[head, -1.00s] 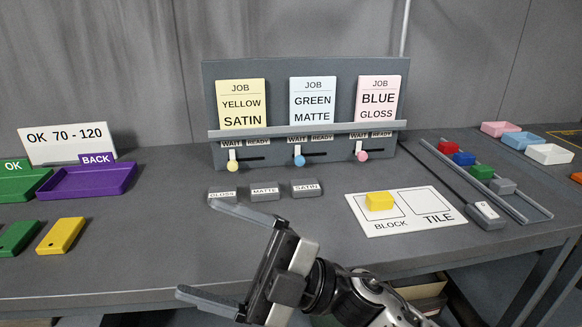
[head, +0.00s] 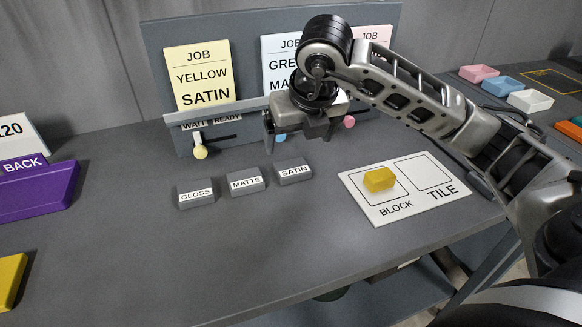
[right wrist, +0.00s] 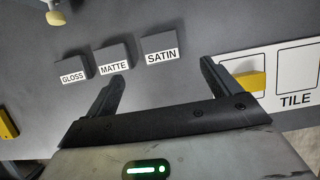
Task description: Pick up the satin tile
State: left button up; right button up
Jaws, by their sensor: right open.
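The satin tile (head: 295,175) is a small grey block with a white SATIN label, lying on the grey bench at the right end of a row of three. In the right wrist view the satin tile (right wrist: 161,47) lies ahead of the fingertips, between their lines. The matte tile (head: 246,185) and gloss tile (head: 196,196) lie to its left. My right gripper (head: 302,135) is open and empty, held above the bench, in front of the job board in the picture; it also shows in the right wrist view (right wrist: 162,76). My left gripper is not in view.
A white card (head: 425,205) with BLOCK and TILE squares holds a yellow block (head: 379,180) on BLOCK; the TILE square is bare. The job board (head: 160,65) with sliders stands behind. A purple tray (head: 38,193) is at left. The bench front is clear.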

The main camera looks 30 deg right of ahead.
send_over(292, 167)
jog(key=s, duration=0.2)
jog(key=f, duration=0.4)
jog(key=shift+s+a+f, duration=0.15)
jog(key=shift+a, duration=0.2)
jog(key=shift+p+x, duration=0.75)
jog(key=shift+x, duration=1.9)
jog(key=shift+s, duration=0.1)
jog(key=c, duration=1.1)
